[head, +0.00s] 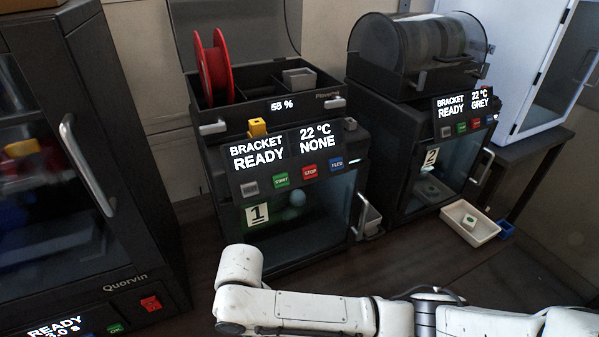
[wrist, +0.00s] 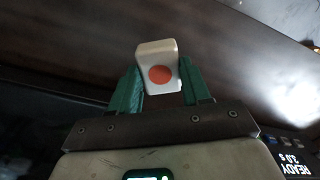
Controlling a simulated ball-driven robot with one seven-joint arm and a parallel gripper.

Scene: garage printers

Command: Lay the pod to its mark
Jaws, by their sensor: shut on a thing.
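In the wrist view, my gripper (wrist: 161,80) has its two green fingers shut on a small white block-like pod (wrist: 152,49) with a round orange-red dot on its face. The pod sticks out past the fingertips, with dark brown surface behind it. I cannot tell how far above that surface it is. In the head view my white arm crosses the lower front, and the gripper and held pod do not show. I cannot make out a mark for the pod with certainty.
Printer 1 (head: 258,214) stands in the middle, its screen reading READY and NONE. Printer 2 (head: 432,158) stands right of it, reading READY and GREY. A dark Quorvin cabinet (head: 140,250) is at left. A small blue bin (head: 504,228) sits beside the tray.

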